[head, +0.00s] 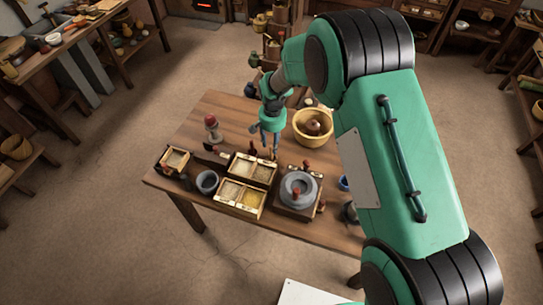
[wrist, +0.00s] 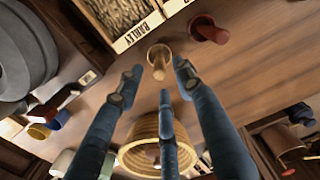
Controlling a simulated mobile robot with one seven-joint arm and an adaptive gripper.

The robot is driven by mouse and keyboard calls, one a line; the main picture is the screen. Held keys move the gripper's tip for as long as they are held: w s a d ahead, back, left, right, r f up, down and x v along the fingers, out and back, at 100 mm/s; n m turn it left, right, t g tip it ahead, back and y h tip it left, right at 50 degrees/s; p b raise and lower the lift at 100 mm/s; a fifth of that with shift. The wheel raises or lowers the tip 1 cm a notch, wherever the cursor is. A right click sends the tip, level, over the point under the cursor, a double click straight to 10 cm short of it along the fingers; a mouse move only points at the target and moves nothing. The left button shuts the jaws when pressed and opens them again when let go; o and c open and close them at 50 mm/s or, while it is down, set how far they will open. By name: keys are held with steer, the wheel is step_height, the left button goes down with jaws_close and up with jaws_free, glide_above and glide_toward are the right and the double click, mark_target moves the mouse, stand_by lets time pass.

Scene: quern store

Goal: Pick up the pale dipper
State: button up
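The pale dipper (wrist: 159,54) stands on the wooden table in the wrist view, a light tan piece with a rounded end and a thin stick. My gripper (wrist: 158,76) has its three blue fingers spread around it, with gaps showing between fingers and dipper. I cannot tell how far above the table the fingertips are. In the head view my gripper (head: 272,148) points down behind the grain boxes. The dipper is too small to make out clearly there.
A dark red peg-like piece (wrist: 209,31) is close to the dipper. A box labelled BARLEY (wrist: 136,35) adjoins it. A woven basket (head: 313,125) is right of my gripper. A stone quern (head: 298,189) stands in front. The table's back left is fairly clear.

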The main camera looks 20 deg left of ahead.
glide_above(272, 160)
steer(key=shift+w+a+f+b, duration=0.1)
steer(key=shift+w+f+b, duration=0.1)
steer(key=shift+f, duration=0.85)
steer(key=shift+w+a+f+b, duration=0.1)
steer(key=shift+f+b, duration=0.1)
steer(key=shift+f, duration=0.8)
jaws_close()
